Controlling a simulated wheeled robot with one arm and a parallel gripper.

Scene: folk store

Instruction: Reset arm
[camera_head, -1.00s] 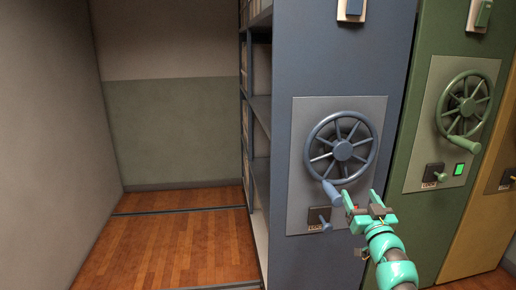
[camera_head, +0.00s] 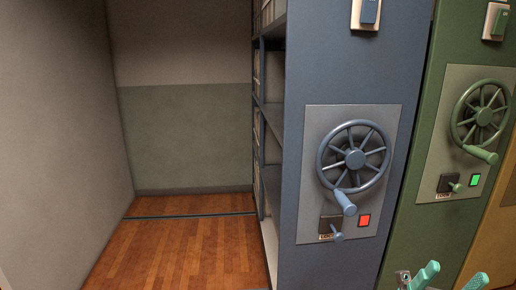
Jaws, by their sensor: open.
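My gripper (camera_head: 446,277) is low at the right of the head view, with its teal fingers apart and nothing between them. Most of the gripper and the arm is cut off by the bottom edge. It stands in front of the green shelf unit (camera_head: 418,190) and is apart from the blue wheel (camera_head: 354,158). The blue wheel has a handle (camera_head: 345,203) at its lower left. It is mounted on a grey panel on the blue shelf unit (camera_head: 297,150).
A red light (camera_head: 364,220) and a small lever (camera_head: 336,235) sit below the blue wheel. The green unit has its own wheel (camera_head: 481,116) and a green light (camera_head: 474,181). Open wooden floor (camera_head: 180,255) with a rail lies at the left, beside a wall (camera_head: 55,140).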

